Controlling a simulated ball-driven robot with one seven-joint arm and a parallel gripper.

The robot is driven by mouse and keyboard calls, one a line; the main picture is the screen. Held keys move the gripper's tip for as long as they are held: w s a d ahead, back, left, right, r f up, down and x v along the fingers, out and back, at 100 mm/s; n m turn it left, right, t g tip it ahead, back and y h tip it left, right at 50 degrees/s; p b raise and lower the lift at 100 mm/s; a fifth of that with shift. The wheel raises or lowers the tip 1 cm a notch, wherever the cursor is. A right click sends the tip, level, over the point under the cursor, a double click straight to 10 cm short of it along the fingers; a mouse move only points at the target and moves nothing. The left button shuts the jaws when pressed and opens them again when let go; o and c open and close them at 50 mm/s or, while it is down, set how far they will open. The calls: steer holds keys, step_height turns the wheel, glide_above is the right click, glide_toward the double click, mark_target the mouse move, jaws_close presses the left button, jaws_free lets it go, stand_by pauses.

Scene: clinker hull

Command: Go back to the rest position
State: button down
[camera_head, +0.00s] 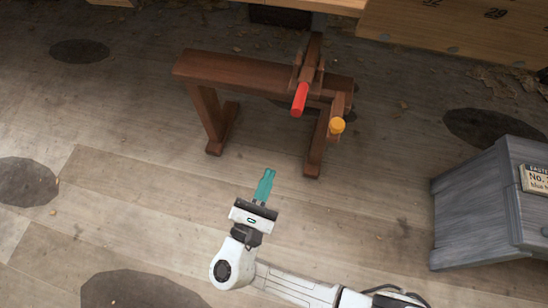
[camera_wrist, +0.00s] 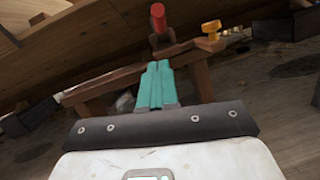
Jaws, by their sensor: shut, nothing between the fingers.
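My gripper (camera_head: 265,184) has teal fingers and is shut with nothing between them. In the head view it is over the plank floor, in front of the wooden trestle and apart from it. In the wrist view the closed fingers (camera_wrist: 155,84) point toward the trestle. The brown wooden trestle (camera_head: 235,74) stands upright, with a red cylinder (camera_head: 299,99) and a yellow-orange knob (camera_head: 337,125) at its right end. The red cylinder (camera_wrist: 158,18) and the knob (camera_wrist: 211,30) also show in the wrist view, beyond the fingers.
A grey wooden box (camera_head: 478,200) with a label card (camera_head: 536,179) stands at the right. A plank structure with numbers (camera_head: 470,22) runs along the top right. Dark round patches and shavings lie on the floor. The floor left of my gripper is clear.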

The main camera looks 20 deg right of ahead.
steer(key=shift+s+a+f, duration=0.2)
steer(key=shift+s+a, duration=0.2)
steer(key=shift+s, duration=0.05)
stand_by(0.3)
steer(key=s+d+f+m+g+y, duration=0.1)
steer(key=s+d+f+m+g, duration=0.1)
steer(key=d+m+g, duration=0.6)
steer(key=s+d+f+m+g+y, duration=0.1)
steer(key=s+d+f+m+g, duration=0.25)
steer(key=d, duration=0.75)
steer(key=s+d+f+m+g+y, duration=0.2)
steer(key=s+d+m+g+y, duration=0.2)
steer(key=s+m+y, duration=0.55)
steer(key=a+r+m+t+y+p, duration=0.1)
steer(key=a+r+m+y+p, duration=0.1)
steer(key=r+p, duration=2.6)
step_height(320, 180, up, 2)
steer(key=a+m, duration=0.1)
steer(key=m, duration=0.1)
steer(key=shift+w+r+m+y, duration=0.15)
steer(key=shift+w+m+y, duration=0.1)
steer(key=shift+m+y, duration=0.15)
